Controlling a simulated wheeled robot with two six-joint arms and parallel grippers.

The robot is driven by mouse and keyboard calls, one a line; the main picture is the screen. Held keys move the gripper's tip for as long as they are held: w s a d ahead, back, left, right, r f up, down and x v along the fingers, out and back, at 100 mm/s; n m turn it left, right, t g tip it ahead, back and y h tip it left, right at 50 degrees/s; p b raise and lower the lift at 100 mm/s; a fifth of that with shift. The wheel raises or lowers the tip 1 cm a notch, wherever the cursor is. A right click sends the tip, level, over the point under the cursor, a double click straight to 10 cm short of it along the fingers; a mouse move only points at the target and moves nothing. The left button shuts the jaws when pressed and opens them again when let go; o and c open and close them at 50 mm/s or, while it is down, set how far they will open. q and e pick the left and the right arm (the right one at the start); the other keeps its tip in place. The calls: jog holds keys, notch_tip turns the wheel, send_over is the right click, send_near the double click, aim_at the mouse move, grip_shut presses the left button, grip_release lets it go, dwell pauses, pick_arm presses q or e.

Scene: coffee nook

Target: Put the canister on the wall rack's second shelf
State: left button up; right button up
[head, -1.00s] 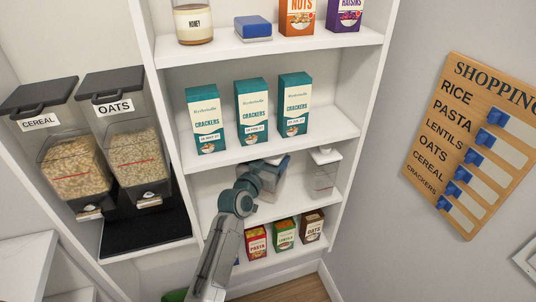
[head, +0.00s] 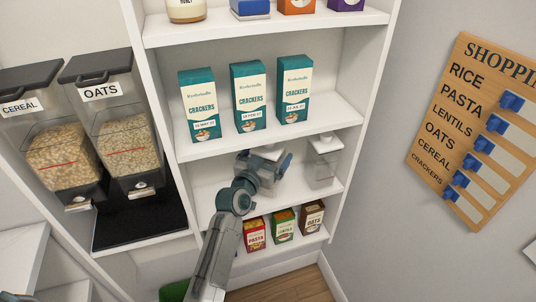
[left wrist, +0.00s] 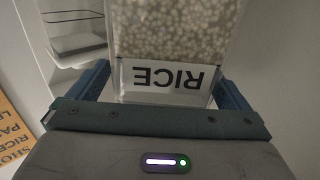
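The rice canister (left wrist: 170,35) is clear, full of pale grains and has a RICE label, upside down in the left wrist view. My left gripper (left wrist: 165,92) has its blue fingers against both sides of it. In the head view its white lid (head: 268,152) shows just above my left gripper (head: 268,168), which hides most of its body. The wall rack (head: 205,195) is white with several shelves. The gripper and canister are at the level below the crackers shelf; whether the canister touches that shelf is hidden. My right gripper is not in view.
A clear white-lidded canister (head: 323,160) stands just right of the gripper on that level. Crackers boxes (head: 247,97) stand above; pasta (head: 254,234), lentil and oats boxes stand below. Dispensers (head: 120,130) are at left. The shelf left of my gripper is clear.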

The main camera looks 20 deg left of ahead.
pick_arm(q)
jog(key=shift+w+f, duration=0.1)
jog(key=shift+f, duration=0.1)
jog(key=s+a+b, duration=0.2)
jog(key=s+b, duration=0.1)
jog(key=s, duration=0.8)
jog(key=shift+s+a+b, duration=0.15)
jog(key=shift+s+b, duration=0.2)
